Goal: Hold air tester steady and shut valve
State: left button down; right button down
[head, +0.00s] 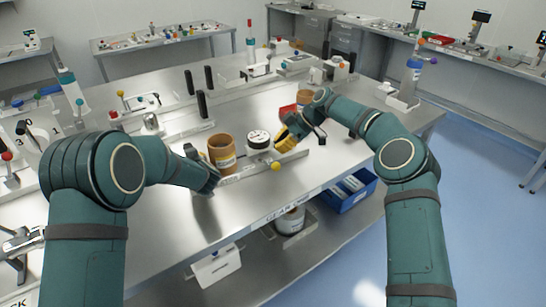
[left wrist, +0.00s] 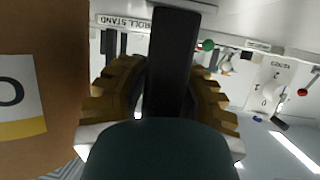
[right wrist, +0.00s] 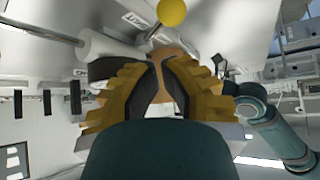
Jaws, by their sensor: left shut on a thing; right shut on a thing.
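The air tester appears to be the low white unit with a round dark-topped gauge (head: 258,139) on the near bench in the head view. A yellow ball (head: 276,166) sits at its front and also shows in the right wrist view (right wrist: 172,12). My left gripper (left wrist: 165,85) is shut on a black upright handle (left wrist: 172,45), left of the brown roll (head: 221,152); the forearm hides this grip in the head view. My right gripper (head: 285,138) is shut against the gauge's right side. What lies between its fingers is hidden, and I cannot tell which part is the valve.
A second brown roll (head: 305,98) and a red item (head: 288,112) stand behind my right gripper. Black upright posts (head: 202,104) stand further back. A blue bin (head: 350,190) is on the lower shelf. Bare bench (head: 345,150) lies to the right.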

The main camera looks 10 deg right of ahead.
pick_arm(q)
jog(key=shift+s+a+f, duration=0.2)
jog(key=shift+f, duration=0.4)
pick_arm(e)
jog(key=shift+w+d+r, duration=0.15)
jog(key=shift+d+r, duration=0.25)
jog(key=shift+r, duration=0.2)
jog(key=shift+w+d+r, duration=0.15)
jog(key=shift+d+r, duration=0.25)
jog(key=shift+r, duration=0.15)
pick_arm(q)
jog(key=shift+w+r+p, duration=0.1)
jog(key=shift+r+p, duration=0.3)
pick_arm(e)
jog(key=shift+r, duration=0.35)
pick_arm(q)
jog(key=c, duration=0.7)
grip_release()
jog(key=shift+r, duration=0.1)
jog(key=shift+w+r, duration=0.1)
pick_arm(e)
jog(key=shift+w+a, duration=0.1)
pick_arm(q)
jog(key=shift+d+r, duration=0.1)
jog(key=v, duration=1.2)
